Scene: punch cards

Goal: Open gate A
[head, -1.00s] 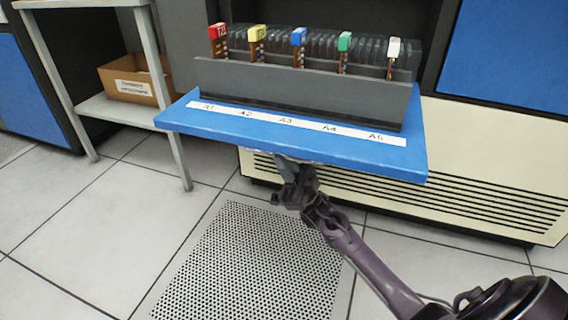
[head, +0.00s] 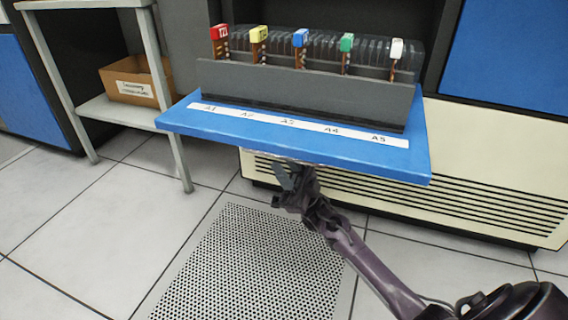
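A dark grey gate panel (head: 300,92) stands along the blue shelf (head: 390,162), in front of a row of clear cards. Cards with red (head: 220,32), yellow (head: 258,34), blue (head: 300,38), green (head: 346,42) and white (head: 396,47) tops rise behind it. A white label strip (head: 297,124) reads A1 to A5 on the shelf. My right gripper (head: 284,172) is at the underside of the shelf's front edge; its fingertips are partly hidden there, and I cannot tell whether it touches. Whether its fingers are open is unclear. My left gripper is not in view.
A grey side rack (head: 120,105) at the left holds a labelled cardboard box (head: 136,80). A cream vented panel (head: 480,170) is below and right of the shelf. The tiled floor with a perforated tile (head: 245,270) is clear.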

